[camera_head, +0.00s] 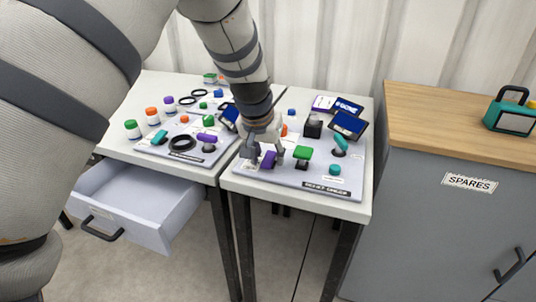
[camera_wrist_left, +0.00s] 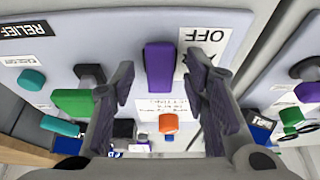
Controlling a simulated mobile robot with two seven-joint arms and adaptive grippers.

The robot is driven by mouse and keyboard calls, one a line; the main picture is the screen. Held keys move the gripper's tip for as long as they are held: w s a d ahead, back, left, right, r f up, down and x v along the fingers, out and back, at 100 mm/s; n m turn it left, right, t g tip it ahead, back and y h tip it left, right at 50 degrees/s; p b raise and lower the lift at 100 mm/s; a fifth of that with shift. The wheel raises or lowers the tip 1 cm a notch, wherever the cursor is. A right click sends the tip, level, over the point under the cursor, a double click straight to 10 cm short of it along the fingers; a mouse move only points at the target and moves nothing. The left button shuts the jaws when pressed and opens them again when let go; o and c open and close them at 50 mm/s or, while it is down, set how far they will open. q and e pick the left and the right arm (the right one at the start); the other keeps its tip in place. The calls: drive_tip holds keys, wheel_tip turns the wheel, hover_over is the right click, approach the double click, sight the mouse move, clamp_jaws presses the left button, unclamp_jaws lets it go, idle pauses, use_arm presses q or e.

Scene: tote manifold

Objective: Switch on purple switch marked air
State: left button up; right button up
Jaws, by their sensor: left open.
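A purple switch (camera_head: 268,160) stands on the right-hand panel board, near its front left. It also shows upright in the left wrist view (camera_wrist_left: 160,67), beside a white plate that reads OFF upside down. My left gripper (camera_head: 263,153) is open, coming down from above with its fingers on either side of this switch. In the left wrist view the fingers (camera_wrist_left: 160,80) flank it with gaps on both sides. I cannot read the word air on it. Another purple handle (camera_head: 207,137) is on the left-hand panel. My right gripper is not in view.
A green handle (camera_head: 303,153) stands close right of the gripper, with teal controls (camera_head: 340,144) and a dark box (camera_head: 313,126) beyond. A drawer (camera_head: 140,200) stands open at left. A grey SPARES cabinet (camera_head: 430,220) is at right.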

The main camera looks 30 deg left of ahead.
use_arm(q)
clamp_jaws()
drive_tip(key=shift+w+f+g+b, duration=0.2)
drive_tip(key=shift+w+g+b, duration=0.15)
drive_tip(key=shift+g, duration=0.35)
drive_tip(key=g+b, duration=0.1)
drive_tip(key=g+h, duration=0.1)
drive_tip(key=shift+w+a+f+g+b, duration=0.1)
drive_tip(key=shift+w+f+g+b, duration=0.1)
drive_tip(key=shift+g+b, duration=0.2)
drive_tip(key=shift+r+g, duration=0.3)
drive_tip(key=shift+r, duration=0.15)
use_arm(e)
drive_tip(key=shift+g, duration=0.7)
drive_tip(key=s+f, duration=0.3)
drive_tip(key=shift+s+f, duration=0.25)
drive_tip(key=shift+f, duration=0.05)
use_arm(q)
unclamp_jaws()
